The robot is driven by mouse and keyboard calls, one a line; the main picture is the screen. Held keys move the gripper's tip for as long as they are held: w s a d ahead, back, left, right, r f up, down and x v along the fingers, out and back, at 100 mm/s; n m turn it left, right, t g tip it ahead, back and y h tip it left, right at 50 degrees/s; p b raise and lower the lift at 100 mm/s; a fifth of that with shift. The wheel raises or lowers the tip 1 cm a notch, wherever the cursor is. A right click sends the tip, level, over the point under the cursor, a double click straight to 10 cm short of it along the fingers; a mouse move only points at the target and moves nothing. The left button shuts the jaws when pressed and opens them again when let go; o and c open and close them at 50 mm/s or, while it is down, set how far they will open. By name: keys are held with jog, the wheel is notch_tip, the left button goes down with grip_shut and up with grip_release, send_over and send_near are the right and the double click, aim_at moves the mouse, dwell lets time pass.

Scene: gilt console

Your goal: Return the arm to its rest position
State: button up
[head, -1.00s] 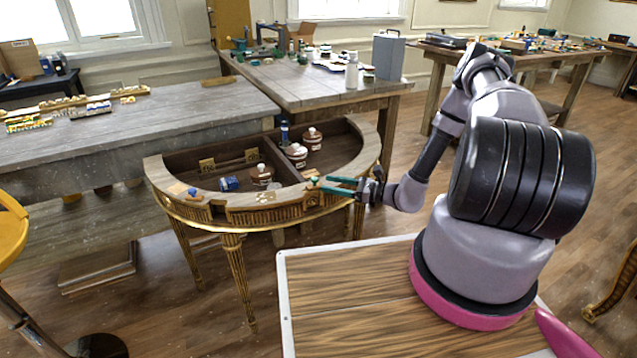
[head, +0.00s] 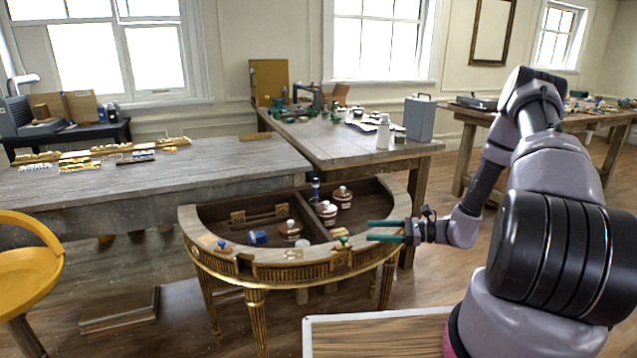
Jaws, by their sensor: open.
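My gripper (head: 386,231) has two teal fingers, spread apart with nothing between them. It points left, near the right front rim of the gilt console (head: 277,271). In the picture it overlaps the console's right end; I cannot tell whether it touches. My arm bends up and over from the right side of the picture. The half-round console has an open, divided top. It holds several brown jars (head: 326,212) with pale lids, a dark blue bottle (head: 316,190) and a small blue item (head: 257,237).
A grey workbench (head: 230,153) stands behind the console at left. A second wooden table (head: 330,147) with a grey case (head: 419,119) is behind. A yellow chair (head: 27,268) is at far left. Small items sit on the console's front rim.

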jog(key=s+d+r+n+t+h, duration=0.1)
jog(key=s+r+n+h, duration=0.3)
jog(key=r, duration=0.9)
jog(key=s+d+r+n+t+h, duration=0.1)
jog(key=s+r+n+h, duration=0.4)
jog(key=s+r, duration=0.6)
jog(key=s+d+r+n+h, duration=0.1)
jog(key=s+r+n+h, duration=0.4)
jog(key=r, duration=1.2)
jog(key=shift+s+n+t, duration=0.4)
jog(key=shift+s+n, duration=0.2)
jog(key=shift+s, duration=0.6)
